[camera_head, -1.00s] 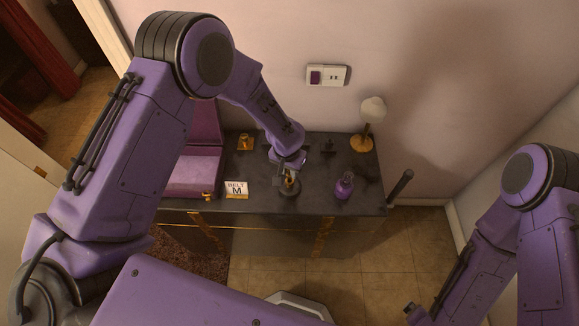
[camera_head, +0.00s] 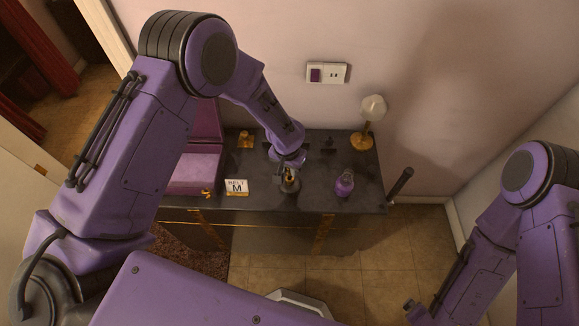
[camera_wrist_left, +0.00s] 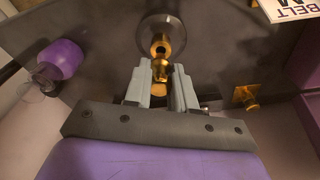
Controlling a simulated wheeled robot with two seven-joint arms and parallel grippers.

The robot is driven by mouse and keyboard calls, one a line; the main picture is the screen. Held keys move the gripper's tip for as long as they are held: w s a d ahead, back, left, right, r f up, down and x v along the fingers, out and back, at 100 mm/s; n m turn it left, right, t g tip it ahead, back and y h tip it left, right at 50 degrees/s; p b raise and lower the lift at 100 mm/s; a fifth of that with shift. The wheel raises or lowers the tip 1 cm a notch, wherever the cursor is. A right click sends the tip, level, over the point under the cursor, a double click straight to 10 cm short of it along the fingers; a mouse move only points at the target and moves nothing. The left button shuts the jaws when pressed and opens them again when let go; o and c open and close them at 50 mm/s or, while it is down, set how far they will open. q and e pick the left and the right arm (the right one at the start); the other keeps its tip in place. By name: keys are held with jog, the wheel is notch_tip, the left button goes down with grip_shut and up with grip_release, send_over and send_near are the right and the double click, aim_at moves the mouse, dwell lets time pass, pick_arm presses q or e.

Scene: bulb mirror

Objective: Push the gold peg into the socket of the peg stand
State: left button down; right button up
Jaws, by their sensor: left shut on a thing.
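My left gripper (camera_wrist_left: 161,84) is shut on the gold peg (camera_wrist_left: 161,68), which shows between its two grey fingers in the left wrist view. The peg stand has a round dark grey base (camera_wrist_left: 150,27), lying just past the fingertips. In the head view the peg stand (camera_head: 290,188) is on the dark table top, directly below my left gripper (camera_head: 287,174).
A purple bottle (camera_head: 345,184) stands right of the stand. A white sign reading BELT M (camera_head: 236,187) and an open purple box (camera_head: 195,170) are to the left. A lamp (camera_head: 371,112) and a small gold piece (camera_head: 245,139) stand at the back.

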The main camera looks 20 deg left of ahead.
aim_at(289, 172)
pick_arm(q)
jog(key=shift+p, duration=0.3)
dwell(0.6)
jog(key=shift+f+b, duration=1.05)
jog(key=shift+f, duration=0.5)
jog(key=shift+r, duration=0.15)
jog(key=shift+r+p, duration=1.15)
jog(key=shift+p, duration=0.35)
dwell(0.7)
jog(key=shift+f, duration=0.2)
jog(key=shift+f+b, duration=0.35)
jog(key=shift+b, duration=0.05)
jog(key=shift+f+b, duration=0.55)
jog(key=shift+f, duration=0.2)
jog(key=c, duration=0.9)
grip_release()
